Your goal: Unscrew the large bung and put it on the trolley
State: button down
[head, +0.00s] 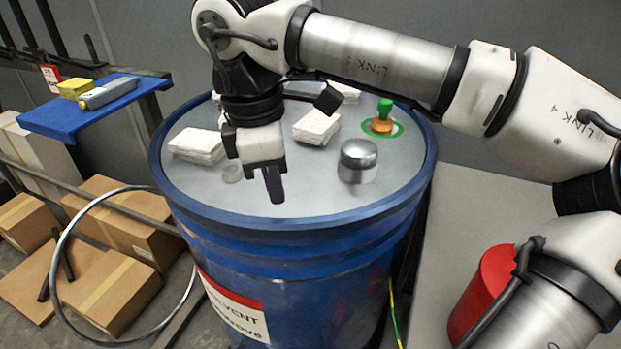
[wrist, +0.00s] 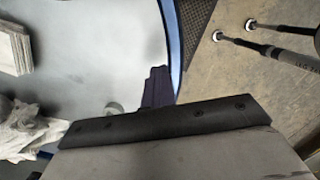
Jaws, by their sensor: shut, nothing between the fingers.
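A blue drum (head: 290,240) with a grey lid (head: 225,195) stands in the middle of the head view. A shiny, round metal cap (head: 358,160) stands on the lid to the right of my gripper. A brass fitting with a green top (head: 383,118) sits in a green ring farther back. I cannot tell for sure which is the large bung. My gripper (head: 273,188) points down over the front of the lid, shut and empty, apart from both. Its dark finger (wrist: 157,88) shows in the wrist view. A small clear piece (head: 232,173) lies just left of it.
White folded cloths (head: 198,145) lie on the lid. A blue shelf (head: 55,118), perhaps the trolley, holds a yellow block (head: 75,88) and a grey item (head: 108,94). Cardboard boxes (head: 105,215) and a large hoop (head: 57,262) are at left. A red cylinder (head: 483,290) is at lower right.

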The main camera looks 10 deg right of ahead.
jog(key=shift+m, duration=0.9)
jog(key=d, duration=0.3)
jog(key=s+d, duration=0.1)
jog(key=d, duration=0.1)
jog(key=shift+r, duration=0.3)
jog(key=s+d+n, duration=0.4)
jog(key=s, duration=0.1)
jog(key=shift+n, duration=0.3)
jog(key=shift+f, duration=0.1)
jog(key=s+d+n+t, duration=0.1)
jog(key=d+n, duration=0.3)
jog(key=d, duration=0.2)
jog(key=shift+s+n+b, duration=0.15)
jog(key=shift+n+b, duration=0.15)
jog(key=shift+b, duration=0.05)
jog(key=w+d+n, duration=0.1)
jog(key=d+n, duration=0.3)
jog(key=d, duration=0.2)
jog(key=shift+n+y+p, duration=0.3)
